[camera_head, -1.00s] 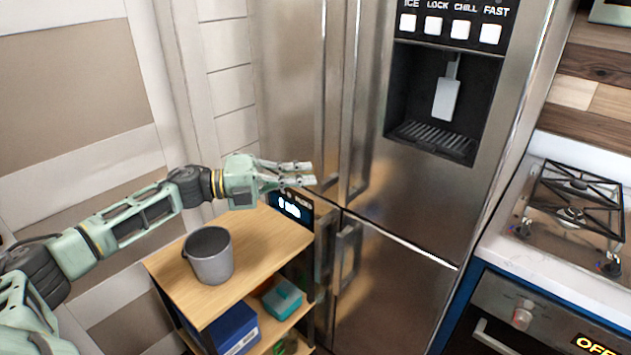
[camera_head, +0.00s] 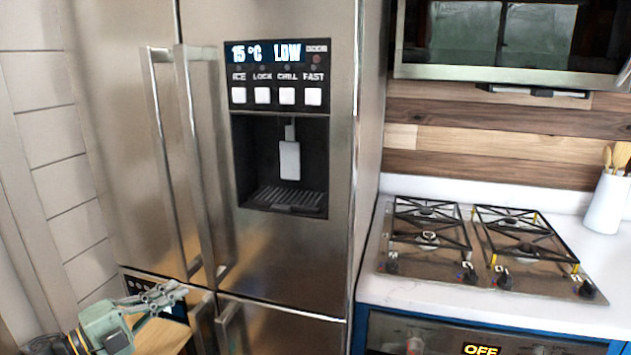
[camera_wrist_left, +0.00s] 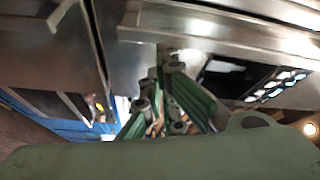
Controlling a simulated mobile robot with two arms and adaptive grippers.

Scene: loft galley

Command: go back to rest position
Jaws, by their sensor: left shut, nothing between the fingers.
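My left gripper (camera_head: 163,297) is at the lower left of the head view, in front of the fridge's lower left part. Its fingers are together and hold nothing. It also shows in the left wrist view (camera_wrist_left: 165,85), with fridge steel and a handle beyond it. My right gripper is in neither view. The steel fridge (camera_head: 285,255) fills the left and middle of the head view, with its doors closed.
A wooden shelf top (camera_head: 165,338) shows below my left gripper. To the right are a gas hob (camera_head: 470,262) on a white counter (camera_head: 390,289), an oven (camera_head: 480,338) reading OFF, a microwave (camera_head: 490,72), and a white utensil holder (camera_head: 606,204).

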